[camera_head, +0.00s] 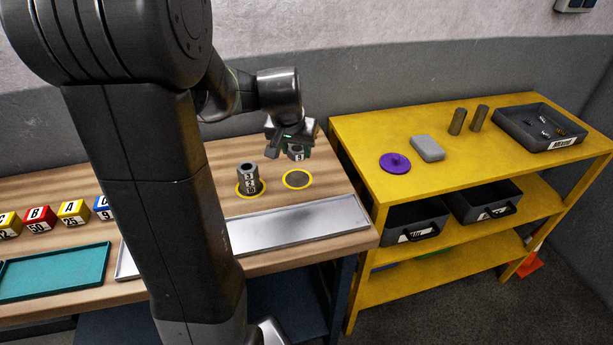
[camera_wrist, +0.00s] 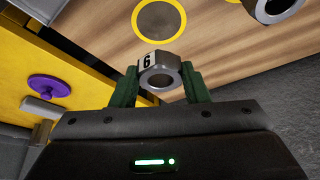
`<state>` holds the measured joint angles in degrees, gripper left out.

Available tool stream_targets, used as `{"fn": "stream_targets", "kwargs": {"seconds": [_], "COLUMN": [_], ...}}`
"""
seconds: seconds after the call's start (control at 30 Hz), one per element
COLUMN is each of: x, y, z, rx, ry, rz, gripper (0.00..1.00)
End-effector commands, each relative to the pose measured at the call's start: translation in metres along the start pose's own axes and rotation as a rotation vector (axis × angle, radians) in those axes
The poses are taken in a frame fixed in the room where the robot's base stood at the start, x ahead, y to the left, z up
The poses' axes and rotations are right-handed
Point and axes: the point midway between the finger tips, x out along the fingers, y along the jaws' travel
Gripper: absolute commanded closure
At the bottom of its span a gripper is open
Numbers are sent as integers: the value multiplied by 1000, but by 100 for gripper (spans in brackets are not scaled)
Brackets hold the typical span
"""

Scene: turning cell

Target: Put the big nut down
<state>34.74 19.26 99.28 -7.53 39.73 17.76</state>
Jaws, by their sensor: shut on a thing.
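The big nut (camera_head: 295,154) is a grey hex nut with a white number label, which reads 6 in the wrist view (camera_wrist: 160,72). My gripper (camera_head: 289,146) is shut on it, with one green finger on each side in the wrist view (camera_wrist: 158,86). The nut is held above the wooden table, apart from it, close to an empty grey spot with a yellow ring (camera_head: 297,179). A stack of similar numbered nuts (camera_head: 248,178) stands upright on another yellow-ringed spot just to the left.
A long metal tray (camera_head: 300,225) lies in front of the spots. A teal tray (camera_head: 55,271) and several lettered cubes (camera_head: 73,213) are at left. A yellow shelf (camera_head: 360,145) to the right bears a purple lidlike disc (camera_head: 395,163), a grey block, cylinders and a dark bin.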

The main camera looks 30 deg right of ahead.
Motion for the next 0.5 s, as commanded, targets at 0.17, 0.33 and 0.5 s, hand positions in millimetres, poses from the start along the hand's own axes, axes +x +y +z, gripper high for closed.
{"fn": "stream_targets", "kwargs": {"seconds": [0.17,0.33,0.5], "x": [29,44,66], "y": [0,0,0], "z": [13,18,28], "rx": [-1,-1,-1], "ry": [-4,-2,-2], "rz": [1,1,1], "gripper": [87,87,87]}}
